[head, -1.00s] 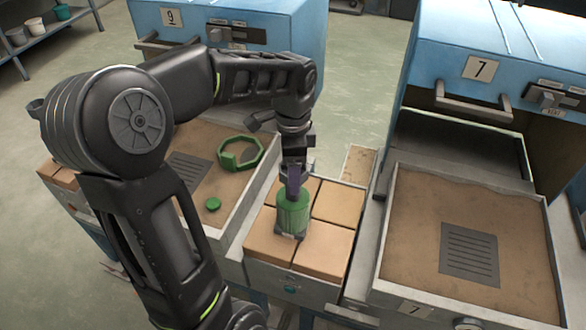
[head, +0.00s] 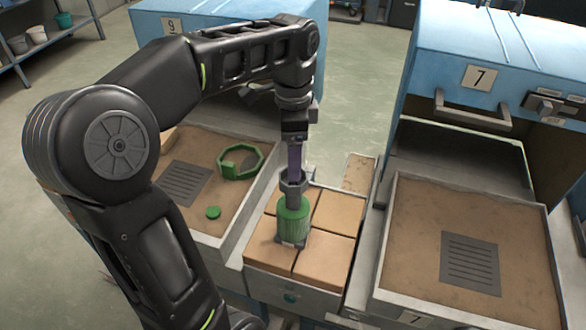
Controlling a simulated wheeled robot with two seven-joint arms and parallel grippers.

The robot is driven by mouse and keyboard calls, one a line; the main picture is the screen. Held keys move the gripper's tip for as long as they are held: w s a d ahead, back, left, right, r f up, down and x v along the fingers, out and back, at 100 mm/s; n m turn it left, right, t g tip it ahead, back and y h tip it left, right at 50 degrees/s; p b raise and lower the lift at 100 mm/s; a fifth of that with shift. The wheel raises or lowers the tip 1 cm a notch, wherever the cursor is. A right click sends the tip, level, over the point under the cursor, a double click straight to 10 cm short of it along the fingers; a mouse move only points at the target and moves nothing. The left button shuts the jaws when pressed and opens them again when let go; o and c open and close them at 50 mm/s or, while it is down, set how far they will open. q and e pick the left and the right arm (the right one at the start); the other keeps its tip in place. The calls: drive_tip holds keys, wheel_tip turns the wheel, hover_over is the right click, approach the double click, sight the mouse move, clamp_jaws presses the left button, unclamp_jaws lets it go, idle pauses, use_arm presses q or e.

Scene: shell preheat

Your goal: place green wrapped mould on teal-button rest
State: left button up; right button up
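The green wrapped mould (head: 292,222) stands upright on the tan tiled top of the teal-button rest (head: 318,296), near the middle where the tiles meet. The teal button (head: 291,298) is on the rest's front face. A dark cup-shaped neck (head: 294,190) rises from the mould's top. My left gripper (head: 295,166) points straight down at this neck, its narrow purple-grey finger just above or behind the rim. The fingers are seen edge-on, so their opening and any contact are hidden. My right gripper is not in view.
A sand tray (head: 207,236) at left holds a grate, a green octagonal ring (head: 241,161) and a green disc (head: 213,212). Another sand tray (head: 547,262) with a grate (head: 470,262) lies right, before blue oven 7 (head: 440,62). Blue oven 9 (head: 228,20) stands behind.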

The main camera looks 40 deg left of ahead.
use_arm(q)
wheel_tip(320, 180, up, 4)
drive_tip(key=shift+r+p, duration=0.1)
drive_tip(key=shift+p, duration=0.9)
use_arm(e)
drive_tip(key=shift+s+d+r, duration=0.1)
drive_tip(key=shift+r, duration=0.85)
